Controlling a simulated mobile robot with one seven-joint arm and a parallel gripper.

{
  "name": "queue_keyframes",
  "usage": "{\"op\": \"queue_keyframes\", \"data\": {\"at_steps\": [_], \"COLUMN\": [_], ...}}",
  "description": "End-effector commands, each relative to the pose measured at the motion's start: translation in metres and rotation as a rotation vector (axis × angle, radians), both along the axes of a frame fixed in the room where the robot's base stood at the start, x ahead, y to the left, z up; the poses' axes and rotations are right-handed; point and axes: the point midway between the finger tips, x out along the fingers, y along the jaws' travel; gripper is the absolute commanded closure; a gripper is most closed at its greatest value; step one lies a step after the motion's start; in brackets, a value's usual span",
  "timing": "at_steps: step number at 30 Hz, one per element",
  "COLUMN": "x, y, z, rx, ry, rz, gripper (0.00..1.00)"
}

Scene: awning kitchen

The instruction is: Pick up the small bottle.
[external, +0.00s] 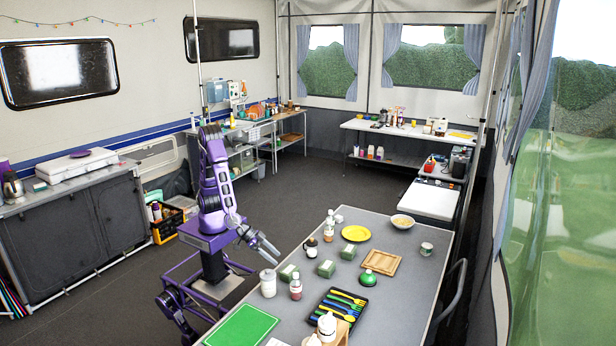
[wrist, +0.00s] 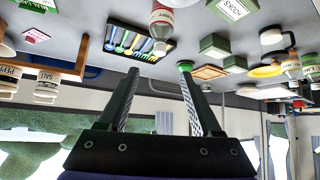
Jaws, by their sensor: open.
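Several small bottles stand on the grey table, and I cannot tell for certain which one the task names. One with a pale cap and reddish label (external: 295,288) stands upright beside the black cutlery tray. A bottle with a reddish label also shows near the top of the upside-down wrist view (wrist: 162,20). Another bottle (external: 328,234) stands farther back beside a small dark-and-white jug. My gripper (external: 272,249) is over the table's left edge, apart from the bottles. Its two fingers (wrist: 160,72) are spread with nothing between them.
Green-and-white boxes (external: 326,268), a white jar (external: 268,283), a black cutlery tray (external: 337,308), a green lidded container (external: 368,279) and a wooden board (external: 380,262) crowd the table. A yellow plate (external: 355,233) lies farther back. The table's right side is clearer.

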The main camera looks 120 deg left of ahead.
Motion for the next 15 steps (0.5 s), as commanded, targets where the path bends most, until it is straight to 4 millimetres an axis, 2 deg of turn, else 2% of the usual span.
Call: {"op": "queue_keyframes", "data": {"at_steps": [1,6,10,15], "x": [0.008,0.031,0.045,0.053], "y": [0.005,0.015,0.021,0.024], "z": [-0.016,-0.041,-0.054,-0.059], "rx": [0.002,-0.001,-0.002,-0.003], "ry": [0.002,0.002,0.001,0.000], "rz": [0.004,0.005,0.003,0.001], "gripper": [0.34,0.34,0.34,0.34]}}
